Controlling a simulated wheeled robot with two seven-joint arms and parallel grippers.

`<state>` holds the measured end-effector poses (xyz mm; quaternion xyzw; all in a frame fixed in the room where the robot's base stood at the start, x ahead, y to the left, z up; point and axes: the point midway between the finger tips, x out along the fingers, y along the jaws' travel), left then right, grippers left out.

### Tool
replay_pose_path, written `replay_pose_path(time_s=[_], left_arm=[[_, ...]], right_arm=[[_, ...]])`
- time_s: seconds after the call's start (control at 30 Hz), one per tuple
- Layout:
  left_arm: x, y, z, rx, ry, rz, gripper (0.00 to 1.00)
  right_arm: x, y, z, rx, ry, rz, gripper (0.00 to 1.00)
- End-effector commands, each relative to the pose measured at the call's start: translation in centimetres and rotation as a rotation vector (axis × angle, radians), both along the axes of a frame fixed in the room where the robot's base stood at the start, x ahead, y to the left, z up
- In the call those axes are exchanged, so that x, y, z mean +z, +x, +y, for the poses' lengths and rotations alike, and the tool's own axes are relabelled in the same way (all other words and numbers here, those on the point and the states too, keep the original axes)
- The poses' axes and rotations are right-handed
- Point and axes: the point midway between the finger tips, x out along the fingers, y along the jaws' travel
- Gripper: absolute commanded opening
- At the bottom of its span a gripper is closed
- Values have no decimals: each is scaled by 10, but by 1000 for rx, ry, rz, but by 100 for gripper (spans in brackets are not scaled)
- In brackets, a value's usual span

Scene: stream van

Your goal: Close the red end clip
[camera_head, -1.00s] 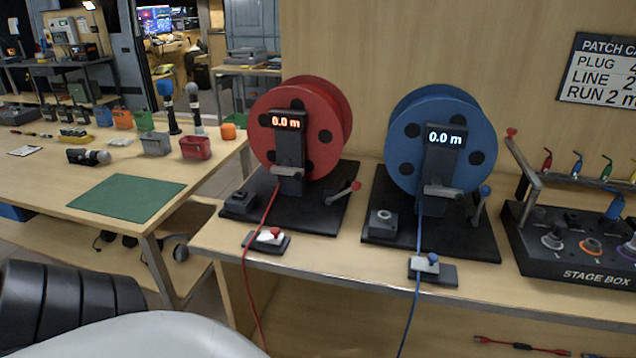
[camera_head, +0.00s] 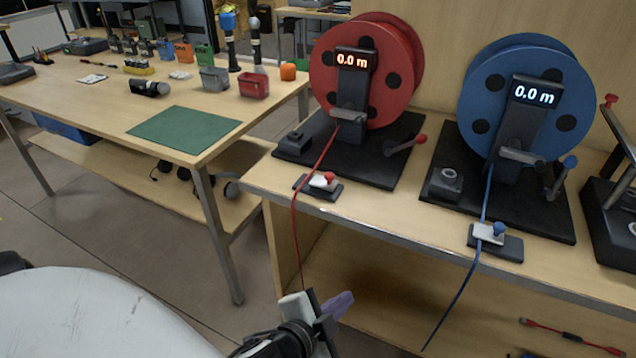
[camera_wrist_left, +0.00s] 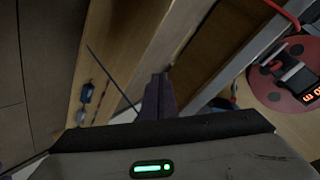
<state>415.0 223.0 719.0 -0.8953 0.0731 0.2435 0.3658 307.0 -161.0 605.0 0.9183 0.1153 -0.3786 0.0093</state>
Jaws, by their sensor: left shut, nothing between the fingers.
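The red end clip (camera_head: 318,186) is a small black base with a white piece and a red knob, near the bench's front edge below the red reel (camera_head: 366,75). The red cable (camera_head: 318,165) runs from the reel to the clip and hangs over the edge. I cannot tell how far the clip's lever is raised. My left gripper (camera_head: 339,303) is low in front of the bench, below and apart from the clip. Its purple fingers (camera_wrist_left: 158,97) are together and empty in the left wrist view. My right gripper is not in view.
The blue reel (camera_head: 525,105) and its clip (camera_head: 494,242) stand to the right on the same bench. A red crank handle (camera_head: 406,145) juts out beside the red reel. A side table (camera_head: 60,82) stands left, with a floor gap between. The bench front edge (camera_head: 380,237) lies above my gripper.

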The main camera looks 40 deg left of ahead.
Motion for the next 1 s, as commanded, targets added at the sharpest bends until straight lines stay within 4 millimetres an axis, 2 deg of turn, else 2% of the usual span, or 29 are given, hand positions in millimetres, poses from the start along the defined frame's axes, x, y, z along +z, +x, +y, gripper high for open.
replay_pose_path(time_s=[0.03, 0.1, 0.2, 0.33, 0.47, 0.57, 0.9, 1.0], left_arm=[[22, 20, 12, -6, 128, -80, 0], [62, 37, 30, 6, 303, -171, 0], [109, 48, 49, 45, 489, -266, 0], [144, 52, 62, 85, 615, -328, 0], [153, 63, 68, 94, 642, -341, 0], [153, 78, 74, 95, 642, -340, 0], [148, 147, 96, 94, 638, -338, 0], [141, 145, 112, 93, 640, -332, 0]], right_arm=[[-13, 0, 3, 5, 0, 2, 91], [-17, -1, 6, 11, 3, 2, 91], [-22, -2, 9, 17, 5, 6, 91], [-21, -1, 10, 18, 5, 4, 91], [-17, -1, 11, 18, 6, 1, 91], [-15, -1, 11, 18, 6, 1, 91], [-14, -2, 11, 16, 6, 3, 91], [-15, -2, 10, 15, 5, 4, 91]])
